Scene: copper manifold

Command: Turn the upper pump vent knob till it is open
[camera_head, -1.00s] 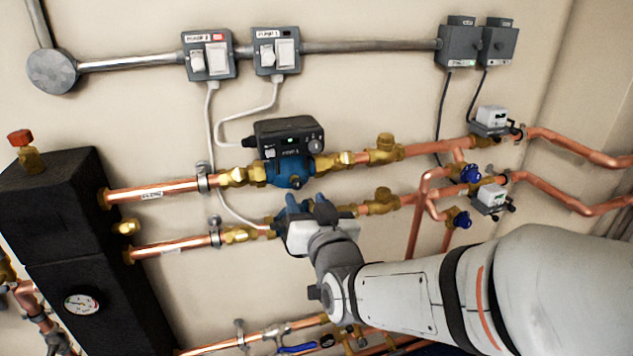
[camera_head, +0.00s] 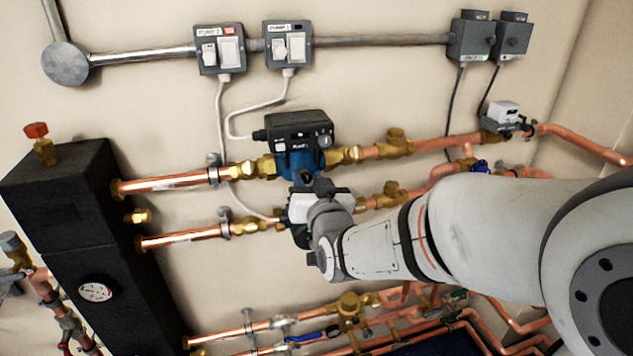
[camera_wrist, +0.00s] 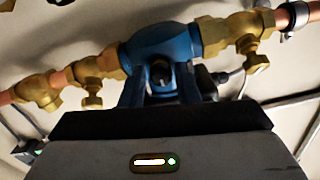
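My gripper (camera_head: 305,183) is just below and in front of the upper pump. In the wrist view my gripper (camera_wrist: 160,85) has its two fingers apart, one on each side of the knob. I cannot tell whether they touch it. The lower pump is hidden behind my arm.
Copper pipes (camera_head: 175,183) run left and right of the pump along the wall. A black manifold block (camera_head: 60,220) stands at left. Two switch boxes (camera_head: 288,45) hang above with cables. More pipes and valves (camera_head: 350,305) lie below my arm.

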